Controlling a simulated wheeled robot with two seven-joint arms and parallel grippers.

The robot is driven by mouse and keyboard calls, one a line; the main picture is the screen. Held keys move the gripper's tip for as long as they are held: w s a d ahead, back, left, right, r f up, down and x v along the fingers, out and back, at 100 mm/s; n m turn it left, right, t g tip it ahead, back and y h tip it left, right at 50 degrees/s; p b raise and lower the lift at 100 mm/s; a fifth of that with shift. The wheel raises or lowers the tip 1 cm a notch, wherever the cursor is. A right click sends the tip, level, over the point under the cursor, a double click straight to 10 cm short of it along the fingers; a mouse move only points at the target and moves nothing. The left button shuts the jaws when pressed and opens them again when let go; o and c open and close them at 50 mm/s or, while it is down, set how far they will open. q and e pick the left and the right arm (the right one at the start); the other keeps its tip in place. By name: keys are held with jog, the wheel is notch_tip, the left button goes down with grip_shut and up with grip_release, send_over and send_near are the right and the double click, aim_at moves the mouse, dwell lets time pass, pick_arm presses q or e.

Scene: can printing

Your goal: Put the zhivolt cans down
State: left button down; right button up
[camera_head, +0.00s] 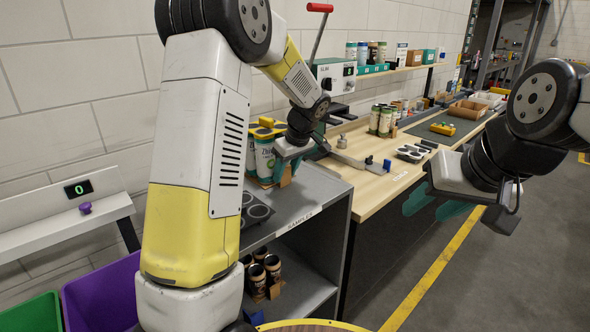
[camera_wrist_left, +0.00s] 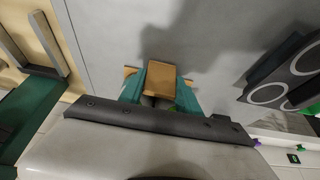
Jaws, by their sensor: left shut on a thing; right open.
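The zhivolt cans (camera_head: 264,158), white and green with yellow on top, stand close together at the back of the grey samples shelf (camera_head: 318,187). My left gripper (camera_head: 284,172) is beside them, to their right, shut on a brown block-like handle. In the left wrist view the brown handle (camera_wrist_left: 160,82) sits between the teal fingers, low over the grey surface; the cans are hidden there. I cannot tell whether the cans fully rest on the shelf. My right gripper (camera_head: 432,202) is open and empty, in front of the wooden table.
A dark tray with round slots (camera_head: 256,210) lies on the shelf left of its label. Dark cans (camera_head: 264,272) stand on the level below. The wooden table (camera_head: 372,185) at right carries more cans (camera_head: 380,121). Purple (camera_head: 103,295) and green (camera_head: 32,314) bins stand lower left.

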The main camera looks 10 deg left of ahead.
pick_arm(q)
jog(key=c, duration=0.9)
grip_release()
jog(key=shift+f, duration=0.1)
jog(key=shift+o, duration=0.2)
jog(key=v, duration=1.2)
jog(key=s+a+r+m+t+h, duration=0.1)
jog(key=s+m+t+h, duration=0.2)
jog(key=s+m, duration=0.8)
jog(key=s+h, duration=0.2)
jog(key=s, duration=1.4)
jog(key=shift+a+r+h, duration=0.2)
jog(key=shift+a+h, duration=0.2)
